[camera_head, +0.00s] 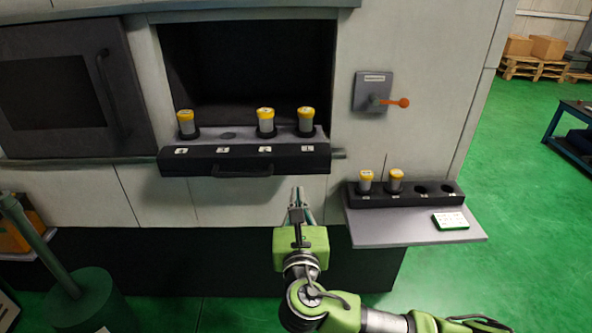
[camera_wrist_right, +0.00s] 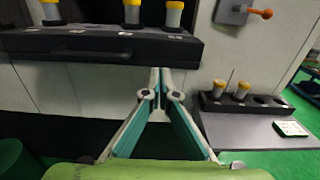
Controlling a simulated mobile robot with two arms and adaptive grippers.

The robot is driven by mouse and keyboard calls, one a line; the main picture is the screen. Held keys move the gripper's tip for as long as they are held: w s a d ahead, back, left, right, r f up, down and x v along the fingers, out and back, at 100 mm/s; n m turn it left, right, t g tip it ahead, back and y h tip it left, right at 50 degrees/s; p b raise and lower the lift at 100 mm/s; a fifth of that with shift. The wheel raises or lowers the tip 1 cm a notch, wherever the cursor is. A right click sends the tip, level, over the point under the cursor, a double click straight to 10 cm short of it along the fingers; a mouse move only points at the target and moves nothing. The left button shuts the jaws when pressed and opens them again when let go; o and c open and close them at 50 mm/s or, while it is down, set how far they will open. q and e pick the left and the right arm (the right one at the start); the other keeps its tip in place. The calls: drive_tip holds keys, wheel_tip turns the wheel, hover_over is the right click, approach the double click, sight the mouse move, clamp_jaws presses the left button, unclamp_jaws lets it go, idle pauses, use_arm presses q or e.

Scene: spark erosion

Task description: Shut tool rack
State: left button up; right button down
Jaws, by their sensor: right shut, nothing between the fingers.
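The tool rack (camera_head: 305,160) is a black-fronted drawer that stands out from the dark opening in the machine. It holds three yellow-capped tools, one at the left (camera_head: 186,124) and two towards the right, with an empty place between. A black handle (camera_head: 242,171) sits on its front, low in the middle. The rack front also shows at the top of the right wrist view (camera_wrist_right: 100,47). My right gripper (camera_head: 297,194) is shut and empty, below the rack front and right of the handle, apart from it. My left gripper is not in view.
A grey shelf (camera_head: 385,232) at the right carries a black holder (camera_head: 408,198) with two yellow-capped tools, and a white card (camera_head: 451,220). An orange-handled switch (camera_head: 391,102) is on the machine wall. A dark green post (camera_head: 85,300) stands at the lower left.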

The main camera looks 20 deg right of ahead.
sight(296, 164)
drive_tip(key=p+x, duration=0.1)
drive_tip(key=x, duration=0.9)
drive_tip(key=shift+p, duration=0.4)
drive_tip(key=shift+w, duration=0.1)
